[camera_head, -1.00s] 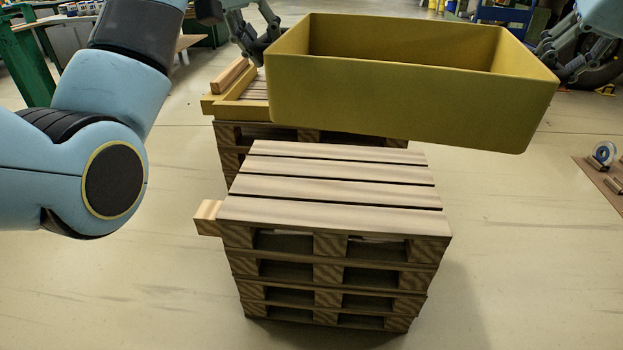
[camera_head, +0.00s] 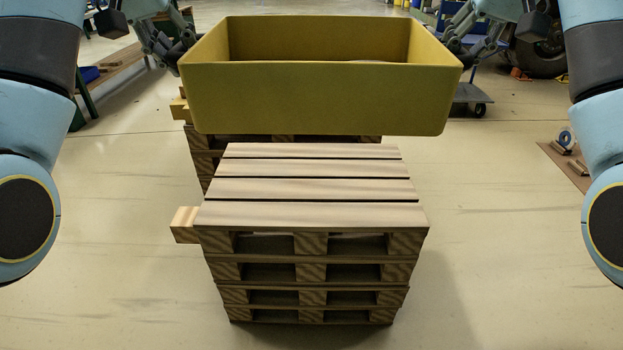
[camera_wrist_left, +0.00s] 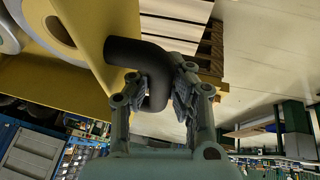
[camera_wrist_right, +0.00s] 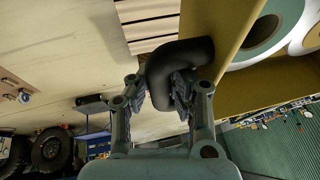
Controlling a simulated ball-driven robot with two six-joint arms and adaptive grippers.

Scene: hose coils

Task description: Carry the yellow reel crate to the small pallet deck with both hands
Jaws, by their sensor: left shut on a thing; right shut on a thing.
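The yellow reel crate (camera_head: 318,98) hangs level in the air, above and behind the near edge of the small pallet deck (camera_head: 310,188). My left gripper (camera_head: 172,50) is at the crate's left end, and in the left wrist view (camera_wrist_left: 158,92) it is shut on a black handle (camera_wrist_left: 135,52). My right gripper (camera_head: 468,45) is at the right end, and in the right wrist view (camera_wrist_right: 170,92) it is shut on the other black handle (camera_wrist_right: 185,52). Reels (camera_wrist_right: 262,32) show inside the crate in the wrist views. The deck is bare slatted wood on stacked pallets.
A wooden block (camera_head: 185,225) sticks out at the deck's left side. Another pallet stack (camera_head: 200,150) stands behind, partly hidden by the crate. A brown mat with small items (camera_head: 565,160) lies at right. Open floor surrounds the deck.

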